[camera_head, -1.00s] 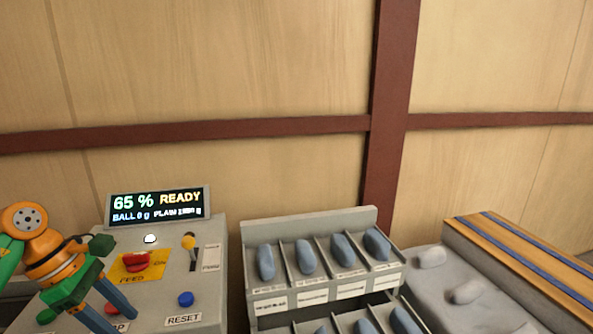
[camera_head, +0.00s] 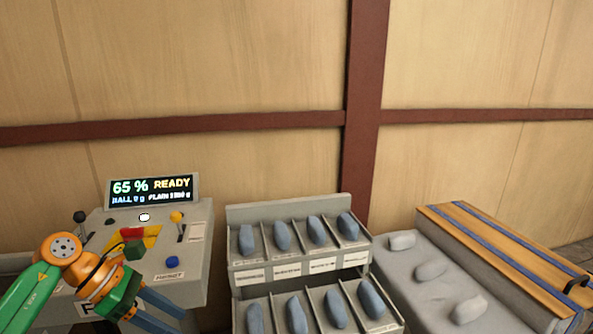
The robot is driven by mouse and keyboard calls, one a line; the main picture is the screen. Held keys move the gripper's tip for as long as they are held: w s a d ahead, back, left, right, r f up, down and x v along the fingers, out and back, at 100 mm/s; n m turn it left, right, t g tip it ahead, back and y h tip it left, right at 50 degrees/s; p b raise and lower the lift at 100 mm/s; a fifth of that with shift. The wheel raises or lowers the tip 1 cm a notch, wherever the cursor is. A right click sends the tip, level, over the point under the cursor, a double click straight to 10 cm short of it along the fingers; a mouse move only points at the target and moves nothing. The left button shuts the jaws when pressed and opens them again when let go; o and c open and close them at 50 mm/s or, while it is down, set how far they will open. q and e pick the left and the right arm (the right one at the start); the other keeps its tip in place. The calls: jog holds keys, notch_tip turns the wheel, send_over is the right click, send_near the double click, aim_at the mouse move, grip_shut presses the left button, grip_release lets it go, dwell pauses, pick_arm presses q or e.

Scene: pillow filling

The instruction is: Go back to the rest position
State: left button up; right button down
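My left gripper (camera_head: 158,308) is at the lower left, over the front of the grey control console (camera_head: 200,222). Its two blue fingers point down to the right and stand apart with nothing seen between them. The console's display (camera_head: 150,190) reads 65 % READY. A red control on a yellow plate (camera_head: 150,236), a blue button (camera_head: 172,262) and a yellow-knobbed lever (camera_head: 177,218) show on the console. My arm hides part of its left front. My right gripper is out of view.
A grey rack (camera_head: 290,212) with several blue-grey pillow-like pieces in labelled slots stands right of the console. Further right, a grey surface (camera_head: 402,262) holds 3 pale lumps beside a wooden board with blue strips (camera_head: 500,238). A panelled wall (camera_head: 200,60) is behind.

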pick_arm(q)
jog(key=w+d+f+n+t+h, duration=0.55)
jog(key=d+f+n, duration=0.25)
jog(key=d+n, duration=0.3)
jog(key=s+a+f+n+t+y, duration=0.2)
jog(key=a+f+n+t+y, duration=0.15)
jog(key=f+n, duration=0.6)
jog(key=s+a+f+n+t+y, duration=0.2)
jog(key=a+f+n+y, duration=0.15)
jog(key=f+n, duration=0.65)
jog(key=s+a+f+n+g+y, duration=0.2)
jog(key=s+f+n+g+y, duration=0.3)
jog(key=s+f+n, duration=0.85)
jog(key=s+d+f+n+g, duration=0.1)
jog(key=s+f+g, duration=0.2)
jog(key=s, duration=0.9)
jog(key=s+d+f+n+g+y, duration=0.1)
jog(key=s+f+n+g, duration=0.1)
jog(key=s, duration=1.1)
jog(key=shift+f+g, duration=0.65)
jog(key=shift+g, duration=0.15)
